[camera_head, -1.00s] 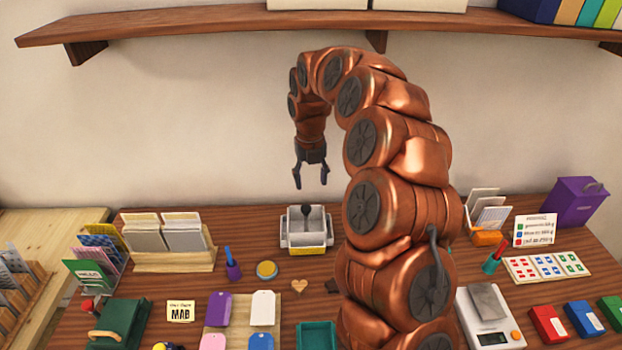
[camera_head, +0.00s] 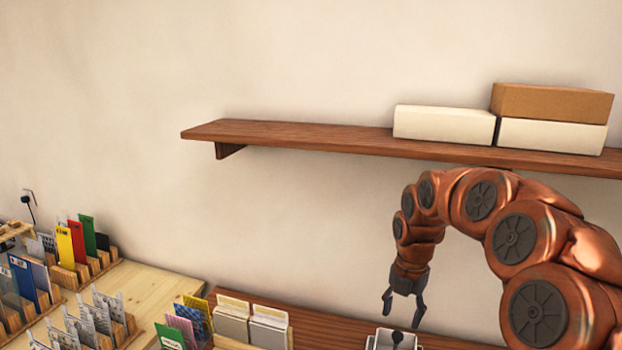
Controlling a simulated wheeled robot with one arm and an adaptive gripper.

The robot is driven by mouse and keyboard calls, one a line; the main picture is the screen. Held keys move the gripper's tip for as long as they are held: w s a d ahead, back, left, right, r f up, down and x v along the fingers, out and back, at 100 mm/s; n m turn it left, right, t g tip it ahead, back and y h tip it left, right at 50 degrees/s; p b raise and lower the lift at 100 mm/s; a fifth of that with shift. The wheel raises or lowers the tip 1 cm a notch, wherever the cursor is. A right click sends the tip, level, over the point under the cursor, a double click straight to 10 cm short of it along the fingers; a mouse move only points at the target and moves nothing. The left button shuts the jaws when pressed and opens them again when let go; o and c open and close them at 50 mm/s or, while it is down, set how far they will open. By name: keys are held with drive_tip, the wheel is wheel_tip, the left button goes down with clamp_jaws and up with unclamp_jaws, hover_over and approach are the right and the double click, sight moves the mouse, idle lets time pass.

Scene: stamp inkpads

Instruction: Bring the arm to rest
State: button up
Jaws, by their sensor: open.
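My arm (camera_head: 515,245) is copper-coloured and arches in from the right edge, bending over to the left and down. My gripper (camera_head: 403,311) hangs at its end, pointing down, with two dark fingers spread apart and nothing between them. It is above a light grey box (camera_head: 380,343) with a dark round knob showing, cut off by the bottom edge. I cannot tell the exact gap between them.
A wooden wall shelf (camera_head: 310,137) carries white boxes (camera_head: 443,124) and a brown box (camera_head: 552,103) above the arm. The dark desk (camera_head: 325,330) shows a card holder (camera_head: 250,325). A pale side table (camera_head: 150,300) at left holds racks of cards.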

drive_tip(key=s+a+r+m+g, duration=0.1)
drive_tip(key=s+a+m, duration=0.1)
drive_tip(key=s+m, duration=2.6)
drive_tip(key=s, duration=0.7)
drive_tip(key=shift+s+a+r+m+g, duration=0.15)
drive_tip(key=shift+a+m+g, duration=0.15)
drive_tip(key=shift+m, duration=0.1)
